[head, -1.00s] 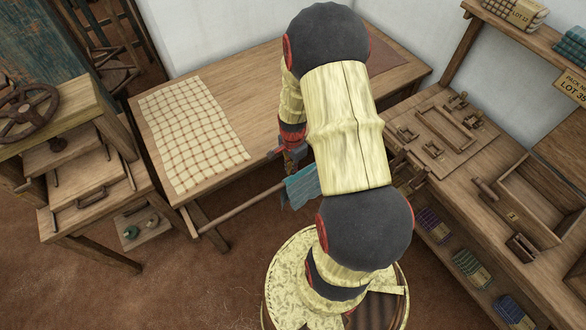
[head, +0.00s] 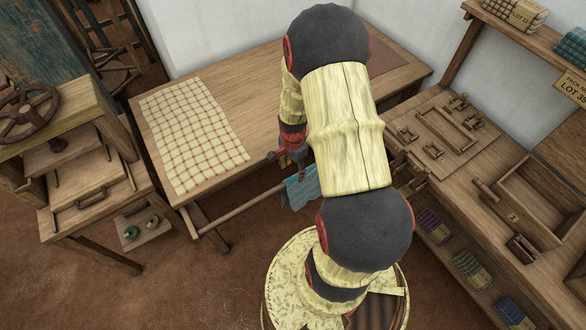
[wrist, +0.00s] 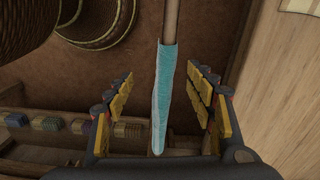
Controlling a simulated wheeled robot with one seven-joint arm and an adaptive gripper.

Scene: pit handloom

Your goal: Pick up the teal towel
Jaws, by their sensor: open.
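The teal towel (head: 302,188) hangs folded over a wooden rail at the front edge of the table, partly hidden by my arm in the head view. In the wrist view the towel (wrist: 165,95) appears edge-on as a narrow strip, draped on the rail (wrist: 172,22). My gripper (wrist: 160,100) is open, with one finger on each side of the towel and clear gaps to both. In the head view my gripper (head: 284,165) is small and partly hidden, pointing down at the towel.
A table (head: 265,115) with a checked cloth (head: 193,130) stands behind the rail. A bench at right holds an open wooden box (head: 535,205) and a small-handled board (head: 445,130). Folded textiles (head: 470,268) lie on a shelf below. A drawer stand (head: 85,185) is at left.

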